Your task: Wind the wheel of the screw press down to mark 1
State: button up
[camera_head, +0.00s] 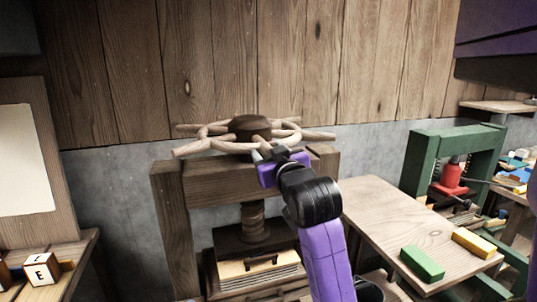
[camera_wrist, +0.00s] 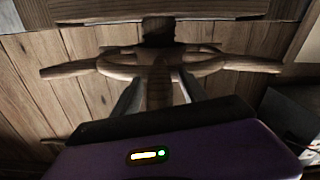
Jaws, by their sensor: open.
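The screw press (camera_head: 170,215) is a dark wooden frame with a thick threaded screw (camera_head: 252,220) down its middle. Its pale wooden wheel (camera_head: 210,137), with spokes sticking out past the rim, sits on top around a dark hub (camera_head: 250,125). The wheel also shows in the wrist view (camera_wrist: 205,62). My gripper (camera_head: 263,153) is at the front of the wheel. In the wrist view its open fingers (camera_wrist: 157,92) stand either side of a spoke; I cannot tell whether they touch it. A dark pressing plate (camera_head: 235,243) hangs under the screw. I cannot make out mark 1.
A wooden table (camera_head: 385,215) to the right bears a green block (camera_head: 422,262) and a yellow block (camera_head: 474,243). A green frame (camera_head: 420,165) with a red part stands beyond it. A lettered block (camera_head: 42,270) sits at lower left. A plank wall (camera_head: 250,60) rises behind.

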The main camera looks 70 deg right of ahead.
grip_shut()
dwell(1.5)
